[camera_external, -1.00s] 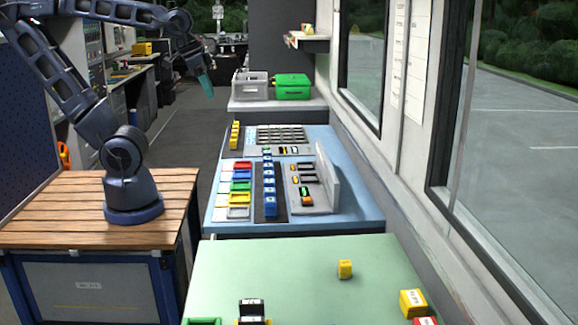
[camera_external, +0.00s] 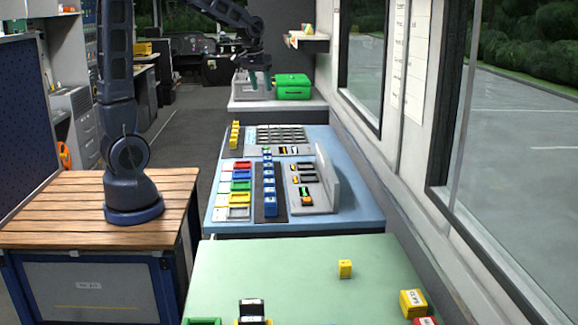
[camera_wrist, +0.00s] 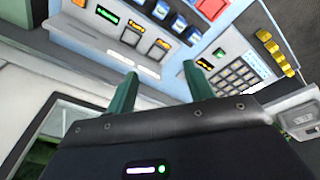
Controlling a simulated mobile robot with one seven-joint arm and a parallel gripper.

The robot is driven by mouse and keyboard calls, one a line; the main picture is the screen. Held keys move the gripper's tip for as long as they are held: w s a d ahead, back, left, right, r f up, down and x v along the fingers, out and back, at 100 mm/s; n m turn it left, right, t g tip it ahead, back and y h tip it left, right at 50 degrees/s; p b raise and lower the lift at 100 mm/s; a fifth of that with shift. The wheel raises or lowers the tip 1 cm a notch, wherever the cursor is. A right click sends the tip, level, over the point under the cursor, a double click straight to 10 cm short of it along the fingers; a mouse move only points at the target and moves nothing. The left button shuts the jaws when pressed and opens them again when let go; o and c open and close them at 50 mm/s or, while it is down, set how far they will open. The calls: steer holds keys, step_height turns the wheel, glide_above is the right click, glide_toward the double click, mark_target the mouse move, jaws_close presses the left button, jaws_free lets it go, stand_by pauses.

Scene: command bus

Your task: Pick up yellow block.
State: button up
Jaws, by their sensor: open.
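My gripper (camera_external: 261,80) is high in front of the crates, far from the table blocks. Its two green fingers are apart and empty in the wrist view (camera_wrist: 161,82).
The blue console (camera_external: 355,215) carries a keypad (camera_external: 283,135), coloured trays, a row of blue buttons (camera_external: 268,180) and an upright grey plate (camera_external: 327,175). A grey crate (camera_external: 241,92) and green crate (camera_external: 292,86) stand behind. The green table (camera_external: 290,265) has free room in its middle.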

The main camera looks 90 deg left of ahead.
steer(key=a+f+n, duration=0.2)
steer(key=a+f, duration=0.3)
steer(key=a, duration=0.6)
steer(key=n+g+h, duration=0.1)
steer(key=n+g, duration=0.1)
steer(key=n, duration=0.5)
glide_toward(233, 140)
steer(key=shift+a, duration=0.2)
steer(key=shift+s+a+f, duration=0.15)
steer(key=shift+s+f, duration=0.1)
steer(key=shift+f, duration=0.3)
steer(key=f, duration=1)
steer(key=shift+w+d, duration=0.25)
steer(key=shift+d, duration=0.05)
steer(key=shift+c, duration=0.2)
steer(key=c, duration=1)
